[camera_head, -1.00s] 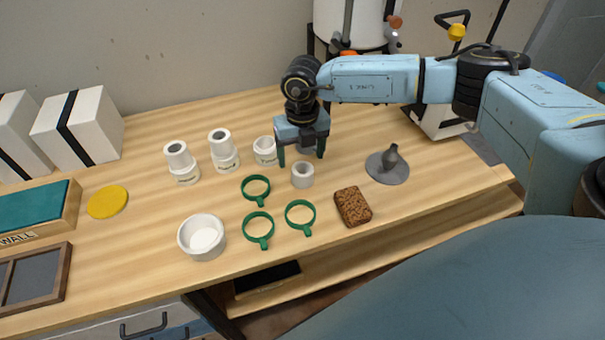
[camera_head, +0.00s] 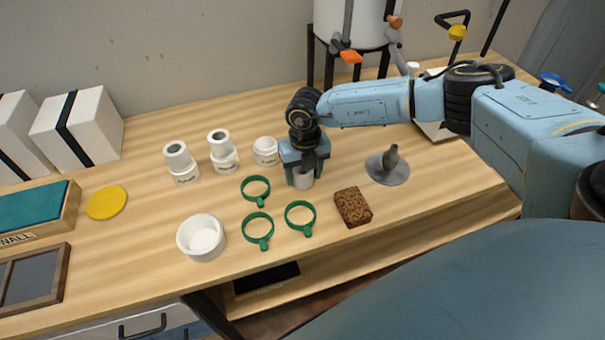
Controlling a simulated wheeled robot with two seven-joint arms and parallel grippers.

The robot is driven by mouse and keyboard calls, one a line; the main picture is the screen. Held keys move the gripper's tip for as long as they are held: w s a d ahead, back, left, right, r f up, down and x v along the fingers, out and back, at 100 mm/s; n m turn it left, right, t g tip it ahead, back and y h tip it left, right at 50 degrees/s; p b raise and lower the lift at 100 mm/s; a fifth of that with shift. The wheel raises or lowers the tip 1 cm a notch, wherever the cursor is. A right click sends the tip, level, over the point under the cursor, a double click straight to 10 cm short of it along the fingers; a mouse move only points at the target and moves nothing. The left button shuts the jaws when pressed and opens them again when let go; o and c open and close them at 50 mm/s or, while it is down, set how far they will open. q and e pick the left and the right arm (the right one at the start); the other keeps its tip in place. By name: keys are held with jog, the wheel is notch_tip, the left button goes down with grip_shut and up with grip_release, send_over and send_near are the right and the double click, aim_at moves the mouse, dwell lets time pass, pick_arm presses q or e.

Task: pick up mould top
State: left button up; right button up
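The mould top, a small white hollow cylinder (camera_head: 303,181), stands on the wooden table under my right gripper (camera_head: 304,175). The gripper points down with a finger on each side of it. The gripper hides its upper part, and I cannot tell whether the fingers touch it. A wider white mould piece (camera_head: 265,152) without a narrow cylinder on it stands just to the left. Two more white moulds (camera_head: 182,162) (camera_head: 223,152) stand further left, each with a narrow cylinder on top. My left gripper is not in view.
Three green rings with handles (camera_head: 258,229) lie in front of the gripper. A brown sponge-like block (camera_head: 353,206) and a grey stand (camera_head: 389,168) are to the right. A white bowl (camera_head: 202,238) and yellow disc (camera_head: 107,202) are at left.

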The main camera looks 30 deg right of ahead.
jog(key=c, duration=0.6)
